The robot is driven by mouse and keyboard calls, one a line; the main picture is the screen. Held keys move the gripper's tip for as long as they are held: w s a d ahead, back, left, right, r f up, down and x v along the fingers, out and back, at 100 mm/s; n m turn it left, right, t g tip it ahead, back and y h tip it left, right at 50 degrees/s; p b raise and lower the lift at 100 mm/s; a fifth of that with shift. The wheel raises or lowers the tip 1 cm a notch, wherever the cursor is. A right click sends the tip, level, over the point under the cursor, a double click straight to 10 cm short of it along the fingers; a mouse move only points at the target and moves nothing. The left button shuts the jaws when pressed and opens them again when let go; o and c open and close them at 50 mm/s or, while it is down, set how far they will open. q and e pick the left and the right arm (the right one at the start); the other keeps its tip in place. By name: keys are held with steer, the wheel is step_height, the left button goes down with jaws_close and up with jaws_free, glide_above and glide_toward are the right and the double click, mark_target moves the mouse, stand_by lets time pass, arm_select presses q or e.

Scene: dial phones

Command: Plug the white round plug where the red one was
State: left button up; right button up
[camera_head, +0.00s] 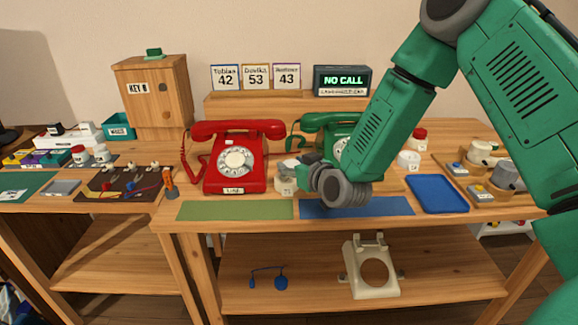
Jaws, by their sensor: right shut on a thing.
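My right gripper (312,174) reaches in from the right, low over the table between the red and green phones. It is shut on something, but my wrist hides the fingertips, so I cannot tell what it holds. A pale round piece (285,182) shows just left of the gripper; I cannot tell if they touch. A white round piece (408,160) and a red-topped one (418,138) stand right of my forearm. The red dial phone (236,158) is at centre left. The green dial phone (322,124) is partly hidden behind my arm. My left gripper is not in view.
A dark board with cords (122,184) and small red and white pieces (90,154) are on the left. A green mat (235,210), a blue mat (385,206) and a blue tray (437,193) lie along the front. A white phone shell (370,285) is on the shelf below.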

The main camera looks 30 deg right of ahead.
steer(key=shift+a, duration=0.4)
steer(key=shift+a, duration=0.25)
stand_by(0.5)
steer(key=shift+d, duration=0.15)
stand_by(0.7)
steer(key=o, duration=1.2)
steer(key=shift+s, duration=0.2)
steer(key=v, duration=1.1)
steer(key=shift+s+r, duration=0.1)
steer(key=shift+s, duration=0.15)
